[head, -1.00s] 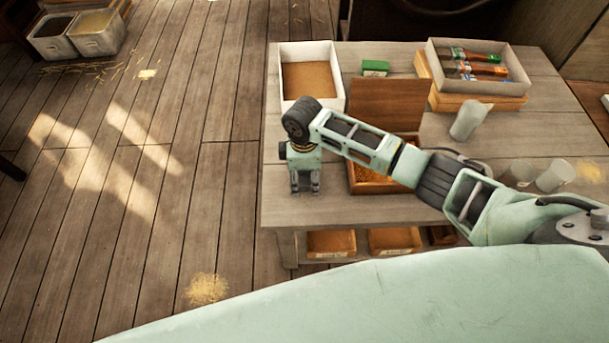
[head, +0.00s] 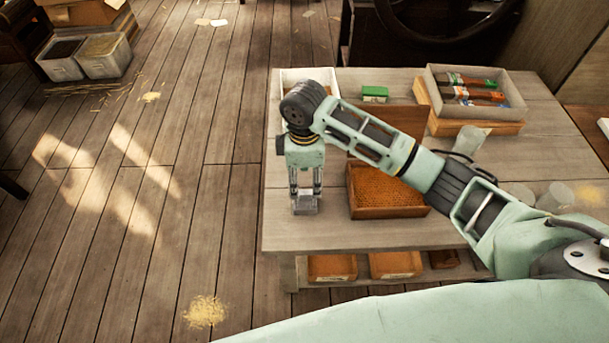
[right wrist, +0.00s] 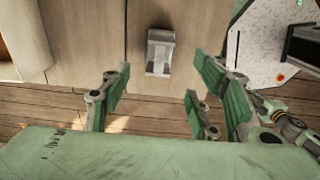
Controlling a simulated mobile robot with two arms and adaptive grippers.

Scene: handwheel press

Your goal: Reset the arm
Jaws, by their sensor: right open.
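My right gripper (head: 305,190) points down over the near left part of the wooden workbench (head: 340,232). Its fingers are spread and hold nothing. A small grey metal block (head: 306,205) stands on the bench top just below the fingertips. In the right wrist view the same block (right wrist: 160,52) lies past the open green finger pads, clear of them, near the bench edge. My right arm crosses over the bench from the right and hides part of it. My left gripper is not in view.
A wooden box of brown grains (head: 385,190) stands right of the gripper. A tray of tubes (head: 475,90), a green box (head: 375,93) and a cup (head: 470,139) stand farther back. A dark handwheel (head: 450,35) is behind the bench. The floor at left is mostly open.

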